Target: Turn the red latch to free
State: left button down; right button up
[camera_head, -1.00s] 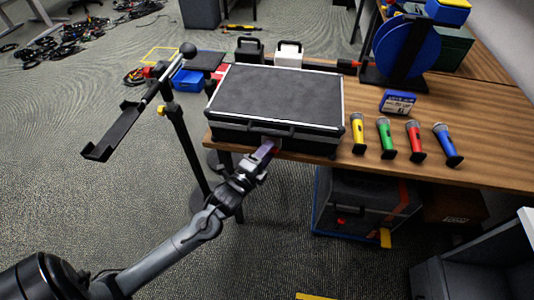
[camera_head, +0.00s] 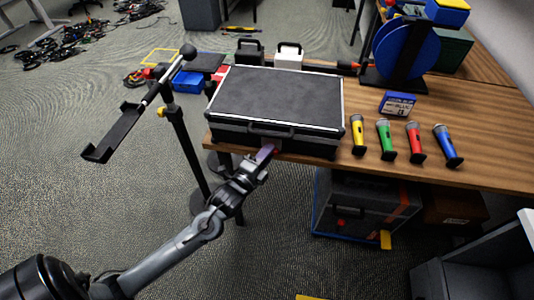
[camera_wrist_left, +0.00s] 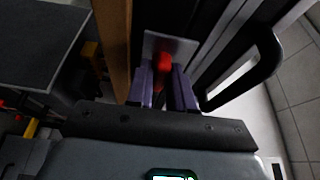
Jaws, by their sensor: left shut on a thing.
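The red latch (camera_wrist_left: 163,63) sits on a pale metal plate (camera_wrist_left: 185,46) on the front of the black case (camera_head: 275,97), as the left wrist view shows. The case is closed and lies on the wooden table. My left gripper (camera_head: 267,153) is at the case's front, below the handle. In the left wrist view its two purple fingers (camera_wrist_left: 162,85) are shut on the red latch, which shows between their tips. The fingers hide part of the latch. My right gripper is not in view.
The case's black handle (camera_wrist_left: 262,70) is close to the right of my fingers in the wrist view. A tripod stand (camera_head: 178,125) is at the left.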

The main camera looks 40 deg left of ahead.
pick_arm(q)
jog(key=n+y, duration=0.3)
jog(key=n, duration=0.4)
jog(key=n+t+y+p, duration=0.1)
jog(key=n+y, duration=0.1)
jog(key=n, duration=0.5)
jog(key=n+y+p, duration=0.1)
jog(key=n+y, duration=0.2)
jog(key=n, duration=0.5)
jog(key=shift+w+d+f+t+y, duration=0.2)
jog(key=shift+d+f+t+y, duration=0.1)
jog(key=shift+t, duration=0.1)
jog(key=shift+n, duration=0.3)
jog(key=c, duration=1.1)
grip_release()
jog(key=shift+s+f, duration=0.1)
